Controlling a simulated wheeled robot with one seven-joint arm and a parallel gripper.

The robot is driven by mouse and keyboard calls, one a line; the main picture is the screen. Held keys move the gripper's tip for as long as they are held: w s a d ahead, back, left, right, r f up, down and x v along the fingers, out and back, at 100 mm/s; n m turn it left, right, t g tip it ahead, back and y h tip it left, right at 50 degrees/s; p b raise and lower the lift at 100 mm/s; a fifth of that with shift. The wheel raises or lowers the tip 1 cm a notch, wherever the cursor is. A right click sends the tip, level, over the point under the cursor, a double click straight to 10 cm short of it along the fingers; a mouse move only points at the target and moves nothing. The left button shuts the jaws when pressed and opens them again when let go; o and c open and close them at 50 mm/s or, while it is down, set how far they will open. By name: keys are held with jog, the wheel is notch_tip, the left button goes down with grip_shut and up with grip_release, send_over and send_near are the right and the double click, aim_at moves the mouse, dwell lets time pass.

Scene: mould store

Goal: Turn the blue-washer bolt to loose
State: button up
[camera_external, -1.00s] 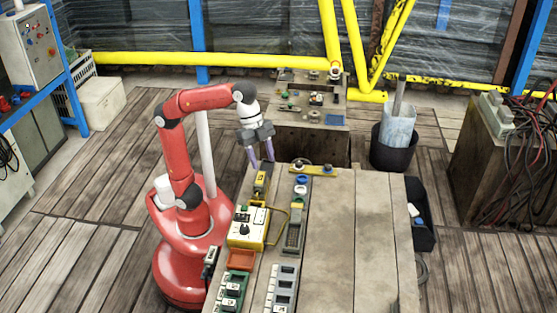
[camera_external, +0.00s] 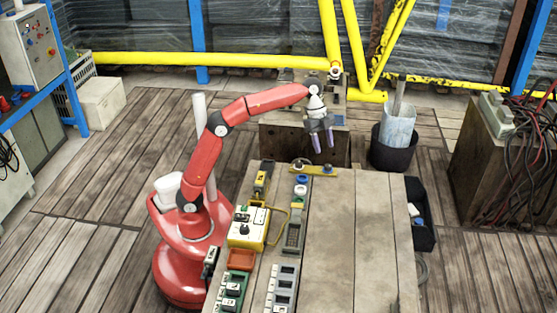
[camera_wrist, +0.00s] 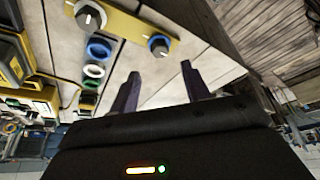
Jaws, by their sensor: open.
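A yellow plate (camera_external: 313,170) lies at the far end of the workbench and carries two dark bolt heads. In the wrist view the plate (camera_wrist: 128,28) shows the blue-washer bolt (camera_wrist: 158,45), a dark head with a pale mark and a blue ring, at its right end. The other bolt (camera_wrist: 90,16), with a pale washer, sits at its left end. My gripper (camera_external: 324,150) is open and empty, above the far edge of the bench near the plate's right end. In the wrist view its purple fingers (camera_wrist: 160,69) are apart, with the blue-washer bolt ahead between their directions, not touched.
Blue and pale rings (camera_wrist: 98,48) lie in a row beside the plate. A yellow control box (camera_external: 248,228) stands on the bench's left side. The bench's right part (camera_external: 360,230) is clear. A dark bin (camera_external: 394,150) stands beyond the bench.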

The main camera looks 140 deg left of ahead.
aim_at(328, 165)
jog(key=b+x, duration=0.1)
jog(key=x, duration=0.6)
jog(key=shift+w+f+b, duration=0.15)
jog(key=shift+f+b, duration=0.15)
jog(key=shift+b, duration=0.05)
jog(key=shift+c, duration=0.5)
jog(key=c, duration=0.9)
